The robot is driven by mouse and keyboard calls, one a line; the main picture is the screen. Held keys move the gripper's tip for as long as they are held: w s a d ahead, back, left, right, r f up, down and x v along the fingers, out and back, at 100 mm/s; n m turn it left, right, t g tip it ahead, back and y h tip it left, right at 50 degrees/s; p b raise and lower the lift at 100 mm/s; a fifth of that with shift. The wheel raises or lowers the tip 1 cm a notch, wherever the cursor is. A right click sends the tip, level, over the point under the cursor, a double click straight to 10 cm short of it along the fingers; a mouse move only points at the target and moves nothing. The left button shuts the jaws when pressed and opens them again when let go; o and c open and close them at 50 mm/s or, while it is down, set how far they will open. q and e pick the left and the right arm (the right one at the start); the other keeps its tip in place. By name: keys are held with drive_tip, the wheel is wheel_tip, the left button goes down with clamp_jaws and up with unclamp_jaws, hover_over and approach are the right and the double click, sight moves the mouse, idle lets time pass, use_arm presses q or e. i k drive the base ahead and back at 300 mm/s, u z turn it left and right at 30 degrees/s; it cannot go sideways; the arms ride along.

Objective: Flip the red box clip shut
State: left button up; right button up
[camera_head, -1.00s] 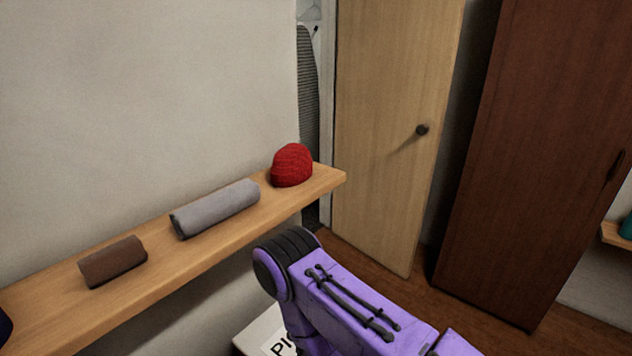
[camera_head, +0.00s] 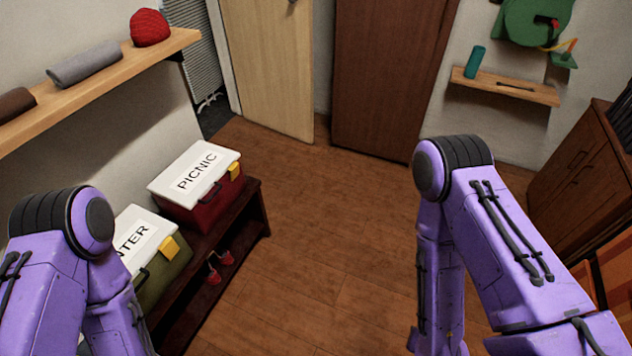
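The red box (camera_head: 203,205) with a white lid labelled PICNIC (camera_head: 198,170) stands on a low dark bench at the left. A yellow clip (camera_head: 234,171) sits on its front near the right end, and a dark handle is at the middle. From here I cannot tell whether the clip is open or shut. My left arm comes in at the lower left and my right arm at the lower right. Both grippers are out of the frame.
A green box (camera_head: 165,262) with a white lid and yellow clip stands beside the red box, partly hidden by my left arm. The low bench (camera_head: 255,213) holds small red items underneath. A wall shelf (camera_head: 110,85) is above. The middle floor (camera_head: 320,220) is clear.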

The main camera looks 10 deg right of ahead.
sight(234, 169)
drive_tip(key=u, duration=0.25)
drive_tip(key=i, duration=1)
drive_tip(key=u, duration=0.05)
drive_tip(key=k, duration=0.65)
drive_tip(key=z, duration=0.6)
drive_tip(key=k, duration=0.55)
drive_tip(key=z, duration=0.4)
drive_tip(key=i, duration=1.1)
drive_tip(key=u, duration=0.7)
